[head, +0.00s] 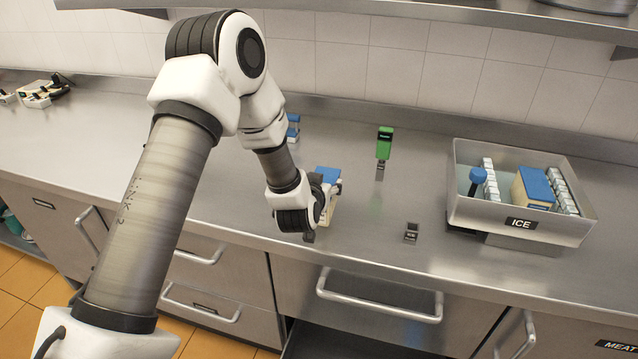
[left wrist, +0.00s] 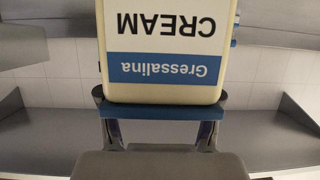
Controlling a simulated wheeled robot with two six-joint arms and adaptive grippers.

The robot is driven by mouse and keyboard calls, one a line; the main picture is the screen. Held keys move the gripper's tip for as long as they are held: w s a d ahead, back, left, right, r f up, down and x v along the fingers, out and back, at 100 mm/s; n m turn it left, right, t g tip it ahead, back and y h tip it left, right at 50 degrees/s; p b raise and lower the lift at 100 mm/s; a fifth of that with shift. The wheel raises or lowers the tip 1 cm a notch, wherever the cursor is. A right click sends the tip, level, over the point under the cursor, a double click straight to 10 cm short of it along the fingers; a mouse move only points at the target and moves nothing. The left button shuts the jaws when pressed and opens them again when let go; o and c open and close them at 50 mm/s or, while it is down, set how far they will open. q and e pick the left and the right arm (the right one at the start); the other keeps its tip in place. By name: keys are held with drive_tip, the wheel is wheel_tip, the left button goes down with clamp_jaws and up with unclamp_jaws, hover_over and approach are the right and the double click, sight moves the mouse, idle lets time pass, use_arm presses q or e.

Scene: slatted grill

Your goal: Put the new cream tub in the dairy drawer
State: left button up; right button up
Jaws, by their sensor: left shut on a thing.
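My left gripper (head: 326,203) is shut on a cream-coloured tub with a blue lid (head: 328,173), over the front part of the steel counter. In the left wrist view the tub (left wrist: 165,45) fills the top middle between the fingers (left wrist: 160,125); its label reads "Gressalina CREAM", upside down in the picture. I cannot tell whether the tub touches the counter. Below the counter edge is a drawer front with a bar handle (head: 380,300). I see no readable dairy label. My right gripper is not in view.
A green-topped device (head: 384,144) stands behind my gripper. A small dark-faced block (head: 411,232) sits near the front edge. The left counter is mostly clear.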

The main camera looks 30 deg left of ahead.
use_arm(q)
drive_tip(key=shift+r, duration=0.15)
wheel_tip(320, 180, up, 5)
drive_tip(key=p, duration=0.4)
idle(0.4)
